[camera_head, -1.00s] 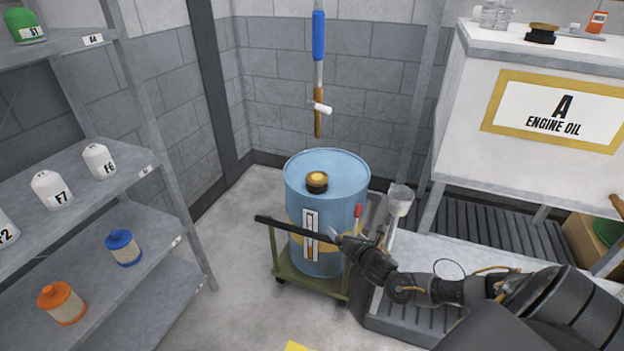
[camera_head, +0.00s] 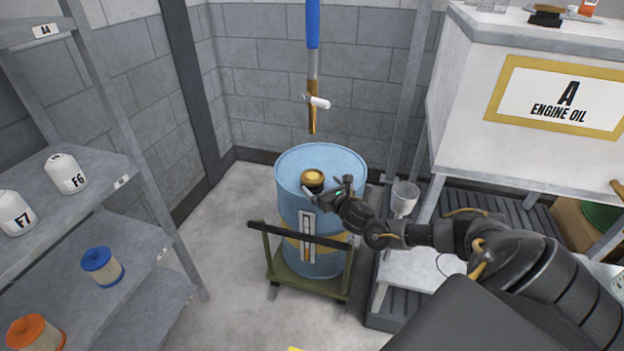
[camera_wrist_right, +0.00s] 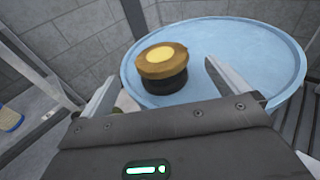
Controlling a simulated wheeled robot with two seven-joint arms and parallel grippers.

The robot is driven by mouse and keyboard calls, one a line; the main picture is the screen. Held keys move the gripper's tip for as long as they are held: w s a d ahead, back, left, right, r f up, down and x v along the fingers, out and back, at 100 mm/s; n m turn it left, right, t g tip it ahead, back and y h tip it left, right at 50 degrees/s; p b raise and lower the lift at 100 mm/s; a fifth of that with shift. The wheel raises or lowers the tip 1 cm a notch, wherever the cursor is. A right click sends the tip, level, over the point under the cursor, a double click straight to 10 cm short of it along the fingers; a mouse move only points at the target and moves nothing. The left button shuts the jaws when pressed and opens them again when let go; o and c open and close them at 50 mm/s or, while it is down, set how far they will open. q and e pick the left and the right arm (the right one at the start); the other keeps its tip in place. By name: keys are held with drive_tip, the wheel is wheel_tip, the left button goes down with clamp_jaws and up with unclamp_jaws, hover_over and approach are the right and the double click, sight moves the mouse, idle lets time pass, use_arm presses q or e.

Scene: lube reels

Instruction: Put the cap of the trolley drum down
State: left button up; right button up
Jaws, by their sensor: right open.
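The blue trolley drum (camera_head: 345,163) stands upright on a green trolley (camera_head: 305,284). Its cap (camera_head: 313,178), brass-coloured on a dark neck, sits on the drum top. In the right wrist view the cap (camera_wrist_right: 162,62) shows a yellow centre and lies just beyond the fingertips, between their lines. My right gripper (camera_head: 322,199) is open and empty at the near right side of the cap, by the drum's rim. Its two fingers (camera_wrist_right: 160,76) show apart in the right wrist view. I cannot tell if a finger touches the cap. My left gripper is not in view.
A hanging blue-handled dispenser (camera_head: 313,65) ends above the drum. A shelf (camera_head: 100,190) with bottles and filters stands at left. The engine oil tank (camera_head: 470,75) and a funnel (camera_head: 404,197) are at right. Floor is free between the shelf and trolley.

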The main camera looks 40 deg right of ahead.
sight(317, 181)
drive_tip(key=x, duration=0.4)
drive_tip(key=shift+w+f, duration=0.1)
drive_tip(key=shift+f, duration=0.05)
drive_tip(key=shift+w+d+f, duration=0.1)
drive_tip(key=shift+w, duration=0.4)
drive_tip(key=c, duration=1.1)
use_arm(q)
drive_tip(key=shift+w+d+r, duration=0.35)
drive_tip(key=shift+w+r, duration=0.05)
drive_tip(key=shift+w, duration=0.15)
use_arm(e)
drive_tip(key=shift+c, duration=0.2)
